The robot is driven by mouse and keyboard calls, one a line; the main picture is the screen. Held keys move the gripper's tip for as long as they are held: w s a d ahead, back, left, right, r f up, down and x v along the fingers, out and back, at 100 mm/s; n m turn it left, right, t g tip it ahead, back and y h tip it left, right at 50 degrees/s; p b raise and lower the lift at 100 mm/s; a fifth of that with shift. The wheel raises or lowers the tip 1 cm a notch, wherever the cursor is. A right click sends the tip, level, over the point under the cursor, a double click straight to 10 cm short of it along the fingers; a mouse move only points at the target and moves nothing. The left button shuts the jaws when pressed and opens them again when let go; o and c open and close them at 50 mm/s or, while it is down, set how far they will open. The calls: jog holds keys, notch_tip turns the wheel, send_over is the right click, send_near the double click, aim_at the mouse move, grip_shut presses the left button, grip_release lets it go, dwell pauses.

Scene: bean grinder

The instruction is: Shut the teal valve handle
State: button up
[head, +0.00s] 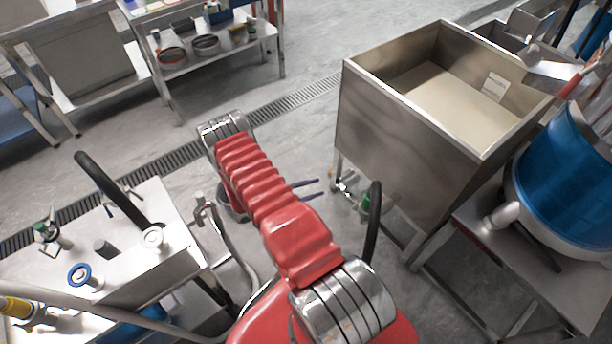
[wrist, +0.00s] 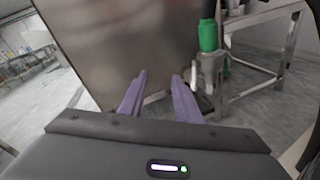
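A green fitting (wrist: 208,36) at the end of a black hose stands at upper right in the wrist view, above a metal valve body (wrist: 213,72). In the head view the green fitting (head: 365,204) sits low beside the steel tank. I cannot make out a separate teal lever on it. Another green-topped fitting (head: 45,230) stands on the steel bench at left. My gripper (wrist: 160,76) has two purple fingers, spread apart with nothing between them. It also shows in the head view (head: 318,187), left of the tank fitting. The right finger appears near the valve body; contact cannot be told.
The open steel tank (head: 390,130) stands right of my arm, its wall filling much of the wrist view. A blue drum (head: 560,185) is at far right. A steel bench (head: 150,200) with fittings stands at left. A floor drain (head: 290,100) crosses behind.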

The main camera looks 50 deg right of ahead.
notch_tip(320, 180, up, 7)
jog(key=w+a+m+y, duration=0.1)
jog(key=w+m, duration=0.1)
jog(key=shift+w+a+f+g, duration=0.15)
jog(key=shift+g, duration=0.25)
jog(key=shift+c, duration=0.3)
